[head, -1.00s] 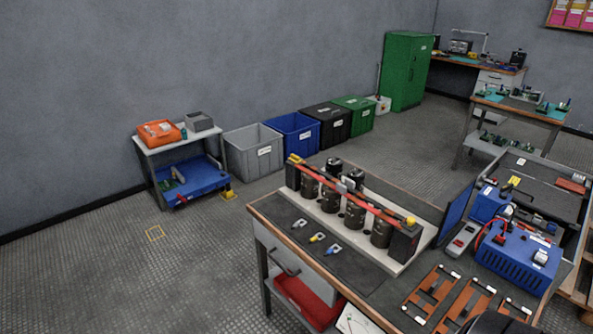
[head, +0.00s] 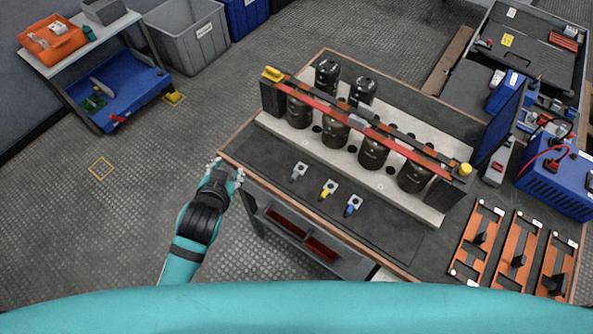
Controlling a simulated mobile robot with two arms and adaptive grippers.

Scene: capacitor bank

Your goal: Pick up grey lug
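The grey lug (head: 298,171) lies on the dark mat (head: 262,157) near the front left of the workbench, leftmost in a row of three. A yellow lug (head: 328,189) and a blue lug (head: 352,205) lie to its right. My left gripper (head: 225,166) is at the bench's left front corner, left of the grey lug and apart from it. Its fingers look spread, with nothing seen between them. My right gripper is not in view.
The capacitor bank (head: 345,130) with black cylinders and a red bar stands behind the lugs. Orange busbar frames (head: 476,240) lie at the right. A blue power unit (head: 560,175) stands far right. The mat around the lugs is clear.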

